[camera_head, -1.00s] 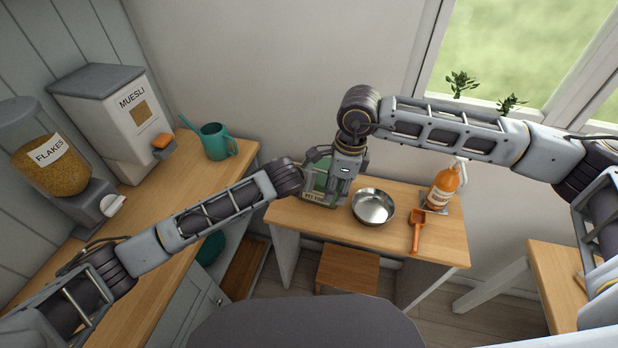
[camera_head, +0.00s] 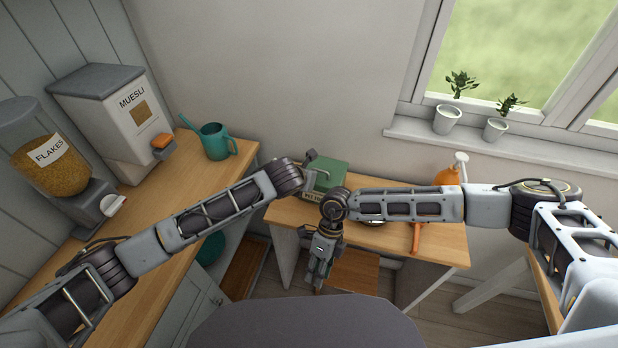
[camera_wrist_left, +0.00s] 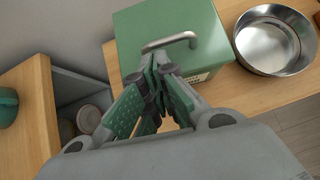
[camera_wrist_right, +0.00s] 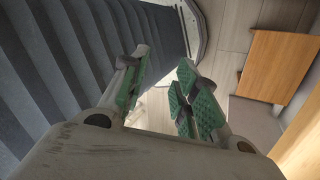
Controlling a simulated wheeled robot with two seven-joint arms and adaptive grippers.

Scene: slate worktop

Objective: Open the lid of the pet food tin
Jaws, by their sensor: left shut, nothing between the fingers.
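The pet food tin (camera_head: 330,174) is a green box standing at the back left of the small wooden table. In the left wrist view its flat green lid (camera_wrist_left: 195,22) with a grey metal handle (camera_wrist_left: 170,42) shows from above, and the lid looks closed. My left gripper (camera_head: 308,168) is shut and empty at the tin's left side. In the left wrist view its fingertips (camera_wrist_left: 160,62) are just by the handle; I cannot tell whether they touch it. My right gripper (camera_head: 318,282) is open and empty, pointing down in front of the table; its spread fingers (camera_wrist_right: 163,75) show in its wrist view.
A steel bowl (camera_wrist_left: 272,40) stands right of the tin, mostly behind my right arm in the head view. An orange scoop (camera_head: 416,238) and orange pump bottle (camera_head: 447,177) are further right. A wooden stool (camera_head: 352,272) stands below. A counter with dispensers (camera_head: 110,110) is at left.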

